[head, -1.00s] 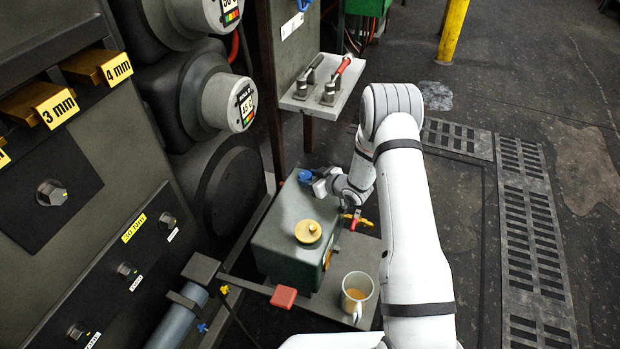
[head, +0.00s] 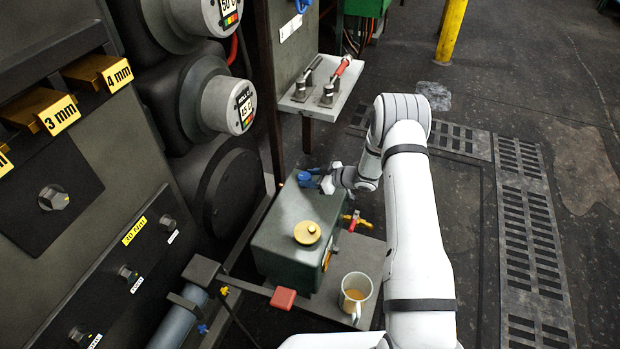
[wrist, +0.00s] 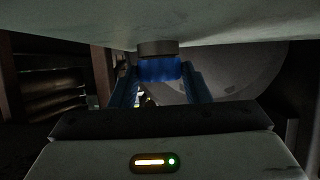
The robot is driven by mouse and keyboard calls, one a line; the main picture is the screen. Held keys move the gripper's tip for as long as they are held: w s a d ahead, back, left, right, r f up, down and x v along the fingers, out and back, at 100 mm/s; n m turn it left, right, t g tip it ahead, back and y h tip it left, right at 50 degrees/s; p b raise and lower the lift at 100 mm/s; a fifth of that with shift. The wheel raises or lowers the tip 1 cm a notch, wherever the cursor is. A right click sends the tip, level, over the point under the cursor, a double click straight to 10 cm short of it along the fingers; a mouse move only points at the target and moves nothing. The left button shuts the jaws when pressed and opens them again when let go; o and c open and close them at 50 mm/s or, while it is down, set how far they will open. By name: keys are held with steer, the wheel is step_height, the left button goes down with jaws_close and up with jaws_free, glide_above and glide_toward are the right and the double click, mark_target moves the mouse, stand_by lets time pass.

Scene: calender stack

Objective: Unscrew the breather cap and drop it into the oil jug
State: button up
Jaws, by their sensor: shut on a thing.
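The blue breather cap (wrist: 158,69) sits on a grey collar against the pale green surface of the gearbox in the wrist view. In the head view the green gearbox (head: 268,255) stands on a low plate, with the blue of the cap and my fingers at its far top end. My gripper (head: 312,181) reaches in from the right and is shut on the cap; its blue fingers stand either side of it in the wrist view. The oil jug (head: 346,304), a pale cup with amber liquid, stands upright at the plate's near right.
A yellow cap (head: 307,232) is on the gearbox top. A red-handled valve (head: 353,222) sticks out on its right. A red block (head: 283,298) is in front. Rollers and panels crowd the left.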

steer(key=shift+w+n+g, duration=0.1)
steer(key=shift+n+g, duration=0.3)
steer(key=shift+y, duration=0.3)
steer(key=shift+w+n+g, duration=0.25)
steer(key=shift+n+g, duration=0.55)
steer(key=shift+n+g+y+b, duration=0.3)
steer(key=shift+g, duration=0.1)
steer(key=shift+w+d+f+n+g+b, duration=0.1)
steer(key=shift+w+n+g+b, duration=0.05)
steer(key=shift+n+g+b, duration=0.5)
steer(key=shift+n+g, duration=0.35)
steer(key=shift+g, duration=0.1)
